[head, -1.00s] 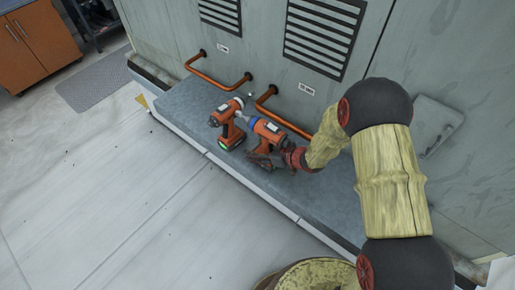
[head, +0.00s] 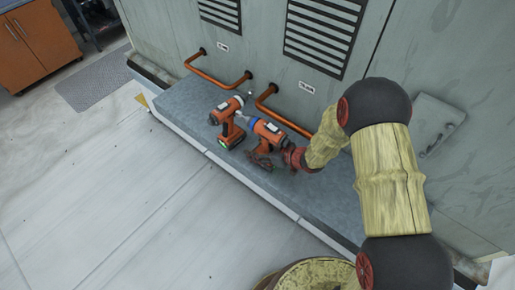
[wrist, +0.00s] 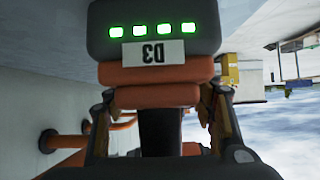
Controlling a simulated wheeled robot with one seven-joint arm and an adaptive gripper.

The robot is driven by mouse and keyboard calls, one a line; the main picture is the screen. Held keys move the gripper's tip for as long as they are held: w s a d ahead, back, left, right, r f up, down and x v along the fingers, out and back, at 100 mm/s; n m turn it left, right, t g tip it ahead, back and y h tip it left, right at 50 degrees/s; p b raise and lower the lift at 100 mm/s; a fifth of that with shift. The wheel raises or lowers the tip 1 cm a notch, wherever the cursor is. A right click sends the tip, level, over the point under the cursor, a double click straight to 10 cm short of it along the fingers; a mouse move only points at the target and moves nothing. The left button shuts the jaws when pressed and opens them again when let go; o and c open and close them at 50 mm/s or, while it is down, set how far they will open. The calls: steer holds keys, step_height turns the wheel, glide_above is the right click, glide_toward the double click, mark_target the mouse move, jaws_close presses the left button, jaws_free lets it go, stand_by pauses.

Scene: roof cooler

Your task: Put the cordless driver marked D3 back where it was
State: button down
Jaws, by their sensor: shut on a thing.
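The cordless driver marked D3 (wrist: 153,75) fills the middle of the wrist view. Its label is upside down below several green lights on its dark battery. My gripper (wrist: 160,118) has a finger on each side of its handle and is shut on it. In the head view my gripper (head: 264,158) is at the orange driver with a blue collar (head: 268,129), which appears to be this one, over the ledge. I cannot tell if it touches the ledge. A second orange driver (head: 227,120) stands close on its left, with a green light at its base.
The grey ledge (head: 185,105) runs along a green-grey cabinet wall with vents. Two copper pipe loops (head: 222,79) and (head: 285,121) stick out behind the drivers, with small labels above. The ledge is clear left of the drivers and toward the lower right.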

mark_target(265, 143)
steer(key=shift+w, duration=0.1)
steer(key=c, duration=0.6)
jaws_free()
steer(key=shift+c, duration=0.2)
steer(key=shift+s+f, duration=0.15)
steer(key=shift+s, duration=0.05)
steer(key=v, duration=1.2)
steer(key=shift+w, duration=0.1)
